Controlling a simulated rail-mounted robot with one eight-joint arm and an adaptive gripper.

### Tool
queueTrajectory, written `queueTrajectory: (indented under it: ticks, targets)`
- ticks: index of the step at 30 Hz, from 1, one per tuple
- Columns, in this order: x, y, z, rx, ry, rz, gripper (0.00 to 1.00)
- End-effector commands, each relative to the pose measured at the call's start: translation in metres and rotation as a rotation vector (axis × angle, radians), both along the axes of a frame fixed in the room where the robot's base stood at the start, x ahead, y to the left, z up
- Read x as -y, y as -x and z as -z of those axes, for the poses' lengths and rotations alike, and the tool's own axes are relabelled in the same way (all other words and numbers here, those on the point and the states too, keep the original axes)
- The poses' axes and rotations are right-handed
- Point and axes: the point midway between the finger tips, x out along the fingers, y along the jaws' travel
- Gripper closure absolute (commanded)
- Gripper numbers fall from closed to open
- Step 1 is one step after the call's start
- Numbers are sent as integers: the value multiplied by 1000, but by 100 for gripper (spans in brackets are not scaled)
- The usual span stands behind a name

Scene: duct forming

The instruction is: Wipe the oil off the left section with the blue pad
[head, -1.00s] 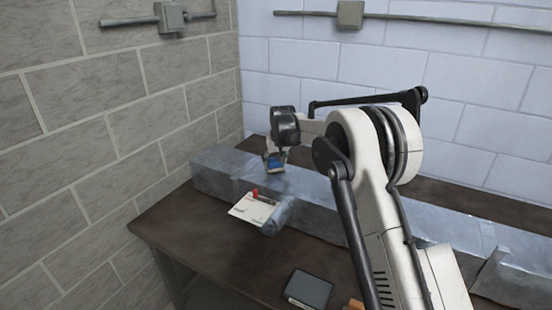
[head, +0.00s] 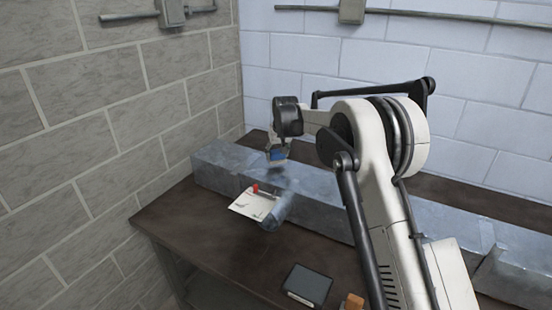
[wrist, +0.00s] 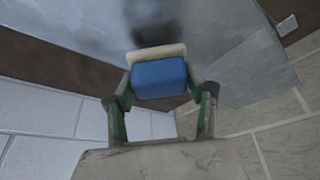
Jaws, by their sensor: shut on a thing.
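The blue pad (wrist: 160,80) is held between the two fingers of my gripper (wrist: 160,92) in the wrist view, with a pale layer along its far edge. In the head view my gripper (head: 278,152) is over the left section (head: 215,168) of the grey metal duct, with the pad (head: 277,155) low at its top face. I cannot tell whether the pad touches the metal. A dark smudge (wrist: 155,30) shows on the metal just beyond the pad in the wrist view; it may be oil or shadow.
A white card (head: 250,206) with a red item (head: 256,188) lies against the duct's front, beside a short round duct stub (head: 277,212). A dark tablet-like slab (head: 307,285) and an orange-brown block (head: 354,302) lie on the brown table (head: 190,222). Walls close the left and back.

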Motion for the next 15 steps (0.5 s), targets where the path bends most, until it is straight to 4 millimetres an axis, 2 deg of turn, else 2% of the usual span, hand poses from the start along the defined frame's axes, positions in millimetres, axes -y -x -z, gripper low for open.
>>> queueTrajectory:
  ticks: [15]
  targets:
    - [3, -1, -47, 0, 0, 3, 81]
